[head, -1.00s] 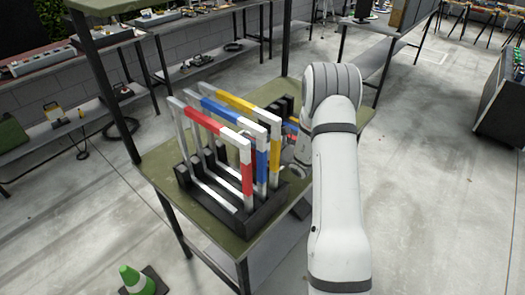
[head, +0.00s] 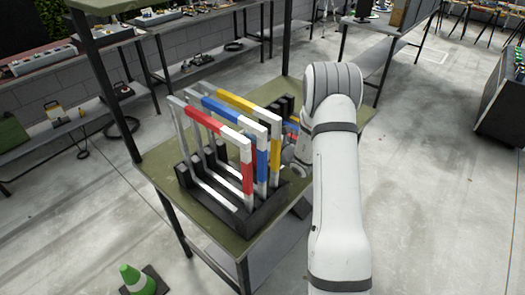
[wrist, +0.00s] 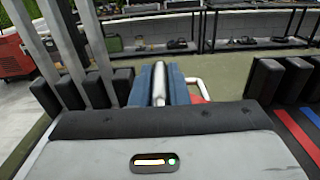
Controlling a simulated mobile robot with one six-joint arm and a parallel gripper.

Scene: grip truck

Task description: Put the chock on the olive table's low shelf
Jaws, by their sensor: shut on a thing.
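In the head view, my arm hides most of my gripper and the block, beside the rack on the olive table (head: 160,166). The table's grey low shelf (head: 272,247) shows partly below its top.
A black rack (head: 236,217) holds upright red, blue and yellow-banded frames close left of my gripper. Black slotted blocks (wrist: 268,78) stand to the right in the wrist view. Dark table posts edge the shelf.

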